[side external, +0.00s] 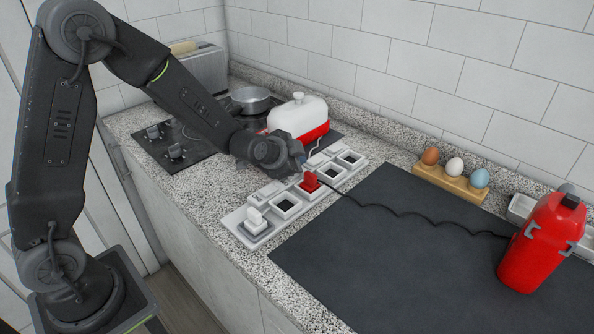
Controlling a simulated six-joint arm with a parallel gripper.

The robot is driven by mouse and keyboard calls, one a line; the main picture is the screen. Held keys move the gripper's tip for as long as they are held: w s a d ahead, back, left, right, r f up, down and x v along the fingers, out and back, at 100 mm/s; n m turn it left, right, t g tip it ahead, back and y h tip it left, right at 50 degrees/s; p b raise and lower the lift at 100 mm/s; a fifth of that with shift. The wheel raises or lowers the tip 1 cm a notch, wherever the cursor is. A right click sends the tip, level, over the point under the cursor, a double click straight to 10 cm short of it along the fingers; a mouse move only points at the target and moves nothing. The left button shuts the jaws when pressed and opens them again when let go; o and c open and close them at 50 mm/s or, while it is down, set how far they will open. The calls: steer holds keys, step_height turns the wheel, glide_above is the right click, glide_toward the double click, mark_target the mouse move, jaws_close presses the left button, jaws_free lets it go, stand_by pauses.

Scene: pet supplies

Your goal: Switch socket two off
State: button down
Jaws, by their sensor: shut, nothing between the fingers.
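A pale power strip (236,222) lies on the counter with several square sockets in a row. A white plug (256,220) stands in the near-left socket, and the socket beside it (288,207) is empty. A red plug (309,182) with a black cable sits in the middle socket. Two more dark, empty-looking sockets follow towards the back right. Small pale switches run along the strip's far-left edge; their positions are too small to tell. My gripper (301,164) is shut and empty, just above the strip behind the red plug. It hides part of the switch row, and contact is unclear.
A dark mat (400,265) covers the right of the counter, with the cable across it. A red bottle (540,245) stands there. An egg holder (449,183) is near the wall. A red-and-white dish (298,118), a pot (250,100) and a hob (165,148) stand behind my gripper.

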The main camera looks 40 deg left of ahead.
steer(key=shift+f, duration=0.15)
stand_by(0.6)
steer(key=shift+f, duration=0.3)
steer(key=shift+w+f, duration=0.1)
steer(key=shift+f, duration=0.2)
stand_by(0.6)
steer(key=shift+r, duration=0.15)
steer(key=shift+r, duration=0.6)
steer(key=shift+s+r, duration=0.2)
steer(key=shift+r, duration=1.05)
steer(key=shift+s+r, duration=0.2)
steer(key=shift+r, duration=1.05)
